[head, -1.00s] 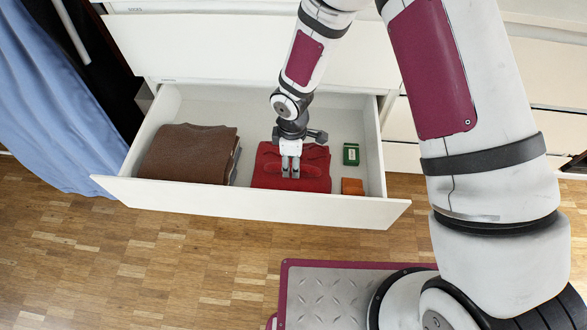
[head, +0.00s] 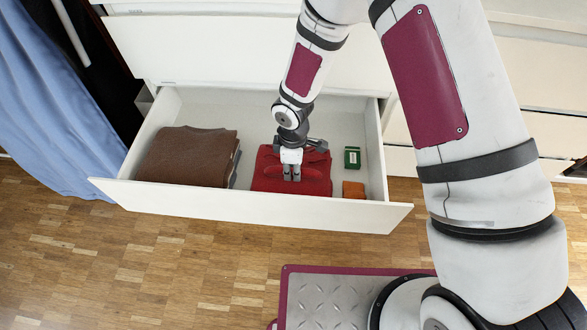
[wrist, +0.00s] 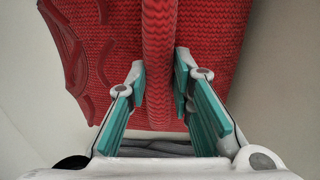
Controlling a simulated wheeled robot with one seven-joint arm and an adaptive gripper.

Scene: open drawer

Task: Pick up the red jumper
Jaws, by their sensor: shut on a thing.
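The red jumper (head: 315,183) lies folded in the open drawer (head: 240,204), right of the middle. It fills much of the wrist view (wrist: 215,45). My gripper (head: 291,178) points down into the jumper. In the wrist view my gripper (wrist: 166,95) has its teal-padded fingers on either side of a raised red fold, shut on it. The jumper still appears to rest in the drawer. Its underside is hidden.
A folded brown garment (head: 185,158) lies on a pile at the drawer's left. A green box (head: 352,157) and an orange box (head: 353,189) lie to the right of the jumper. A blue cloth (head: 50,110) hangs at far left.

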